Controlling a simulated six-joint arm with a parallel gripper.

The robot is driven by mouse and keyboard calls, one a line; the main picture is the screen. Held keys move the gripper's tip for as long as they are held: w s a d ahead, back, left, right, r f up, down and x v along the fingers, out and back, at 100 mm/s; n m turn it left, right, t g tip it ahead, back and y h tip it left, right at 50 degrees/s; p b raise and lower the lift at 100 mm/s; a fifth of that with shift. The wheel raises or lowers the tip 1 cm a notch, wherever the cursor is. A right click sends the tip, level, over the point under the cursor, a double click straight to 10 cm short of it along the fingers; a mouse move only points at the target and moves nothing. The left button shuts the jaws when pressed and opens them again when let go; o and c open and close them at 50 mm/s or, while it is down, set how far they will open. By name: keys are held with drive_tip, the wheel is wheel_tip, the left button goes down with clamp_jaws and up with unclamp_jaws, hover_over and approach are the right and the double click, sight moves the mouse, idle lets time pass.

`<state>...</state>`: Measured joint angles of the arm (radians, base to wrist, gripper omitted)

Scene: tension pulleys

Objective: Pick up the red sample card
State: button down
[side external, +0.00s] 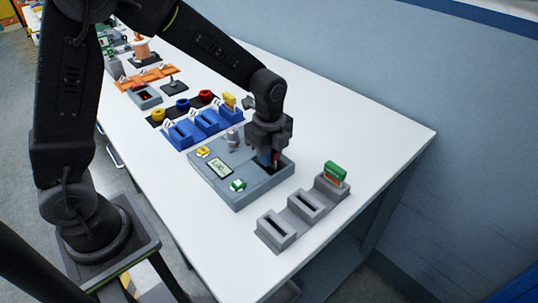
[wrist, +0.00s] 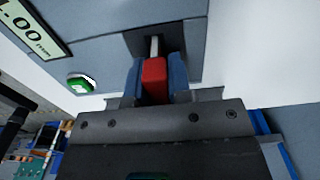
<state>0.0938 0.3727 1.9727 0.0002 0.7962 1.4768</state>
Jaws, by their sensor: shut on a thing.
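The red sample card (wrist: 154,78) is between the two blue fingers of my gripper (side external: 270,158), which is shut on it. A pale strip extends from the card into the dark slot of the grey device (side external: 234,192). Whether the strip is still inside the slot or just above it, I cannot tell. In the side view only a sliver of red (side external: 276,157) shows beside the fingers. My gripper points down over the device's far right part.
The device carries a display (side external: 218,166), a green button (side external: 238,185) and a yellow button (side external: 203,152). A grey stepped holder (side external: 303,204) at right has a green-topped card (side external: 335,172) in its back slot. Blue holders (side external: 207,121) stand behind the device. White table is clear at right.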

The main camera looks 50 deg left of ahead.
drive_tip(key=shift+r, duration=0.15)
wheel_tip(320, 180, up, 4)
drive_tip(key=shift+r, duration=0.1)
drive_tip(key=s+a+r, duration=0.3)
drive_tip(key=a+r, duration=0.3)
drive_tip(key=a, duration=0.5)
drive_tip(key=shift+s+r, duration=0.25)
drive_tip(key=shift+s, duration=0.1)
drive_tip(key=shift+r, duration=0.1)
drive_tip(key=shift+r, duration=2.45)
